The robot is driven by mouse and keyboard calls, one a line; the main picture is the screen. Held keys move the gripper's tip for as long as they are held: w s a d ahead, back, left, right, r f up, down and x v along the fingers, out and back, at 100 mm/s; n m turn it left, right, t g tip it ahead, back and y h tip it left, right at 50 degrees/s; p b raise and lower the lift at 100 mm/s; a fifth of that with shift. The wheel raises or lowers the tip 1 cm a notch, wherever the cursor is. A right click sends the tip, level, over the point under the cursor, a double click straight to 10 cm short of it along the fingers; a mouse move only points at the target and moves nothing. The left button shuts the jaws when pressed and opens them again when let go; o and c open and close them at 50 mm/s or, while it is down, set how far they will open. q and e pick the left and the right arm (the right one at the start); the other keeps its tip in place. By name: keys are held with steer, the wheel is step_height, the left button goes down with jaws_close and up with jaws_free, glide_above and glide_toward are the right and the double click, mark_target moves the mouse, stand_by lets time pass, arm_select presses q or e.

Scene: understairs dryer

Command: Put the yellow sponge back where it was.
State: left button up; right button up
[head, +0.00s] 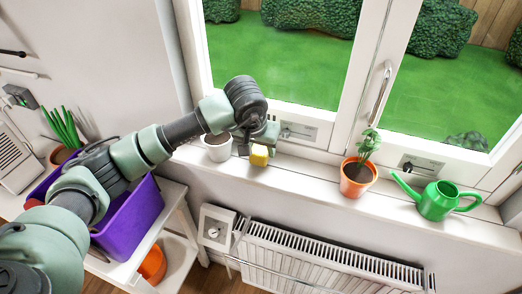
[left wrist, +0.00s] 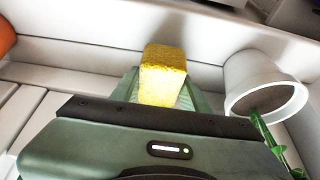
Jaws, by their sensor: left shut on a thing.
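The yellow sponge (head: 259,155) is a small block at the window sill (head: 310,172), beside a white pot. My left gripper (head: 262,140) reaches over the sill and is shut on the sponge. In the left wrist view the sponge (left wrist: 163,74) stands out between the green fingers (left wrist: 160,92), with the pale sill around it. I cannot tell whether the sponge touches the sill. My right gripper is not in view.
The white pot (head: 217,150) is close beside the gripper; it also shows in the left wrist view (left wrist: 262,82). An orange pot with a plant (head: 357,177) and a green watering can (head: 437,201) stand further right. A radiator (head: 310,260) is below, a purple bin (head: 130,222) at left.

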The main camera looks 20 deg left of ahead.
arm_select(q)
step_height(320, 180, down, 2)
steer(key=shift+f, duration=0.1)
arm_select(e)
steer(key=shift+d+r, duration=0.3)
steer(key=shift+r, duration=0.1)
arm_select(q)
steer(key=shift+f, duration=0.15)
steer(key=o, duration=1.2)
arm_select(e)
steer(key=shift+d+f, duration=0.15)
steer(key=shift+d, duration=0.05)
